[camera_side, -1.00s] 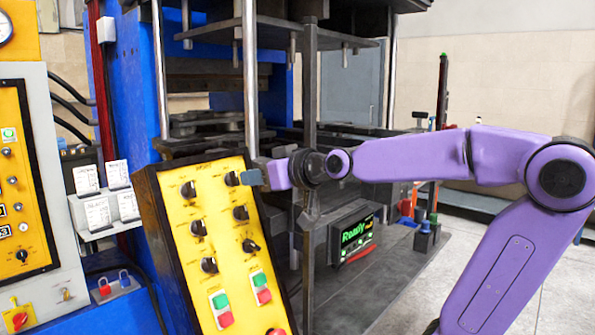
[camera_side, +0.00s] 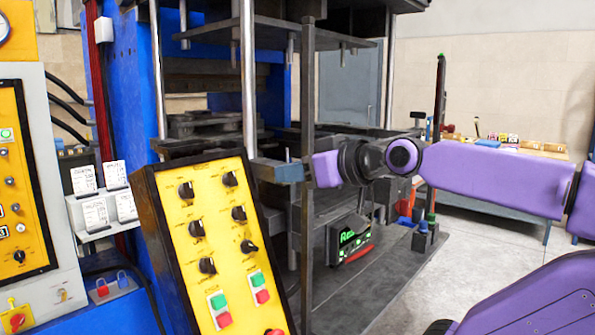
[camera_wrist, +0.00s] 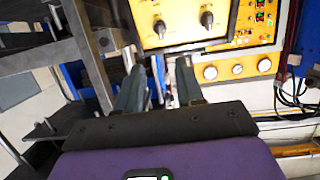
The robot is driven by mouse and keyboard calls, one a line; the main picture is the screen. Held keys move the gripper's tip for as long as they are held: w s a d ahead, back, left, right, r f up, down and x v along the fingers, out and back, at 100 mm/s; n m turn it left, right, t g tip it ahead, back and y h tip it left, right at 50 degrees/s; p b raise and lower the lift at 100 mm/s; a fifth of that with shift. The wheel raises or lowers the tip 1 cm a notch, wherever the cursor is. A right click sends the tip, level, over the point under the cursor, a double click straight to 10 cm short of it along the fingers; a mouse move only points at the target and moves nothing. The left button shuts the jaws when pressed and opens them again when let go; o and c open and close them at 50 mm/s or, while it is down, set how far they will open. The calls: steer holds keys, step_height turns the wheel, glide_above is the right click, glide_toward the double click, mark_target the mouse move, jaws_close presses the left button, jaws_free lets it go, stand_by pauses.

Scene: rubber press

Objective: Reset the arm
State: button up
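My gripper (camera_side: 284,172) is in the side view, just right of the upper part of the yellow control panel (camera_side: 207,265). It points left, and its fingers look clear of the panel's knobs. In the wrist view my gripper (camera_wrist: 160,70) shows two dark fingers with a gap between them and nothing held. The yellow panel (camera_wrist: 180,28) with two black knobs lies ahead of the fingers in that view.
The press's steel column (camera_side: 308,110) stands close to my wrist. A small display (camera_side: 350,238) with green text sits below my wrist. A second yellow panel (camera_side: 12,190) is at the far left. A table (camera_side: 520,160) with small items stands at the back right.

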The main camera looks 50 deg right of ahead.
stand_by(0.4)
steer(key=s+a+f+n+g+y, duration=0.1)
steer(key=a+f+n+g+y, duration=0.2)
steer(key=f, duration=0.5)
steer(key=s+a+f+n+g+y, duration=0.1)
steer(key=a+f+n+g, duration=0.15)
steer(key=f+g, duration=0.35)
steer(key=s+d+f+n+g+h, duration=0.1)
steer(key=s+d+f+n+g, duration=0.2)
steer(key=s+f, duration=0.3)
steer(key=s+d+f+n+g+h, duration=0.2)
steer(key=s+d+f+n, duration=0.2)
steer(key=s, duration=1)
step_height(320, 180, down, 3)
steer(key=shift+d+r+g+h, duration=0.1)
steer(key=shift+d+g+h, duration=0.2)
steer(key=shift+d+g, duration=0.15)
steer(key=shift+s, duration=0.1)
